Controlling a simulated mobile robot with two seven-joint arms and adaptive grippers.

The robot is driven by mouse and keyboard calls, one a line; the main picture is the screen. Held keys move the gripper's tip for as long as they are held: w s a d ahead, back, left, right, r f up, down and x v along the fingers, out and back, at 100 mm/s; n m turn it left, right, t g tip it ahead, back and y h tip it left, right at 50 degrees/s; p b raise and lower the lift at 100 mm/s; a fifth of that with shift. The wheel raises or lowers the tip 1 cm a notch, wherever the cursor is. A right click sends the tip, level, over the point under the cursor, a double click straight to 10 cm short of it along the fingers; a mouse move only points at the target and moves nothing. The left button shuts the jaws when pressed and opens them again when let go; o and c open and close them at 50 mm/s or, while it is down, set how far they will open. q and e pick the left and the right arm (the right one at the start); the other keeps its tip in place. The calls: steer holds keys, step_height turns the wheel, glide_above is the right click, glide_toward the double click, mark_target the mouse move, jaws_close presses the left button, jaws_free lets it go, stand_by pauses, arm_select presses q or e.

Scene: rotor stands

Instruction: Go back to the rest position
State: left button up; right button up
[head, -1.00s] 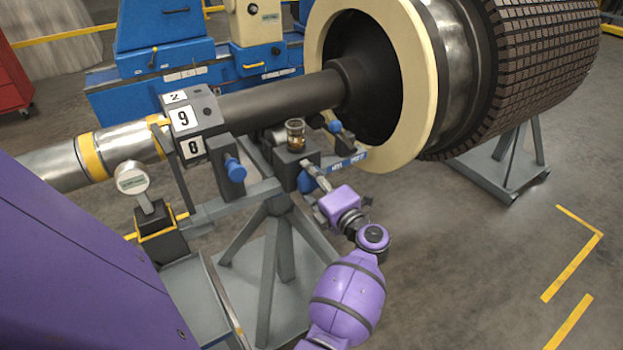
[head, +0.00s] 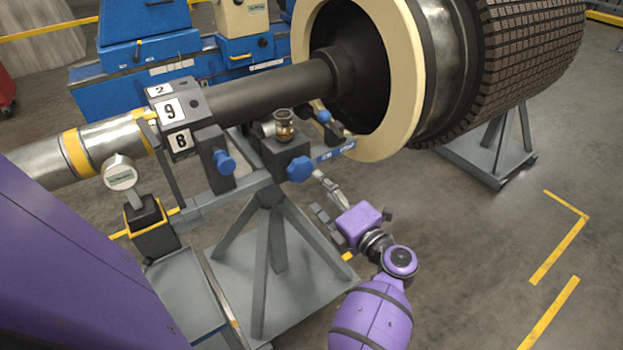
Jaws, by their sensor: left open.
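My left gripper (head: 319,193) shows in the head view, on its purple arm (head: 373,316) that comes up from the bottom. Its fingers are apart and empty. They are just below and right of a blue star-shaped knob (head: 300,169), with a small gap between them and it. The knob is on a dark block (head: 277,152) with a small glass oil cup (head: 284,122) on top. My right gripper is not in the picture.
A grey stand (head: 268,235) carries the long shaft (head: 262,92) of a large rotor (head: 530,60). A dial gauge (head: 120,172) stands at left above a grey tray (head: 187,300). Blue machinery (head: 150,60) is behind.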

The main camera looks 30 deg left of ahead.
arm_select(q)
steer(key=shift+v, duration=1.1)
steer(key=w+d+r+m+t+h+p, duration=0.1)
steer(key=w+d+r+m+t+h, duration=0.7)
steer(key=m+t, duration=0.7)
steer(key=s+d+f+m+g+h+p, duration=0.2)
steer(key=s+f+m+g+h, duration=0.25)
steer(key=s+f+m, duration=0.5)
steer(key=s+d+f+m+g+h+p, duration=0.2)
steer(key=s+f+m+g+h, duration=0.25)
steer(key=s+f+m, duration=0.5)
steer(key=s+a+f+g, duration=0.1)
steer(key=s+f, duration=0.1)
steer(key=s, duration=0.5)
steer(key=s+a+f+g+p, duration=0.1)
steer(key=s+a+f, duration=0.1)
steer(key=s, duration=0.6)
steer(key=s+a+f+g+p, duration=0.1)
steer(key=s+f, duration=0.3)
steer(key=s, duration=0.4)
steer(key=shift+a+f+g, duration=0.15)
steer(key=shift+a+g, duration=0.25)
steer(key=shift+g, duration=0.2)
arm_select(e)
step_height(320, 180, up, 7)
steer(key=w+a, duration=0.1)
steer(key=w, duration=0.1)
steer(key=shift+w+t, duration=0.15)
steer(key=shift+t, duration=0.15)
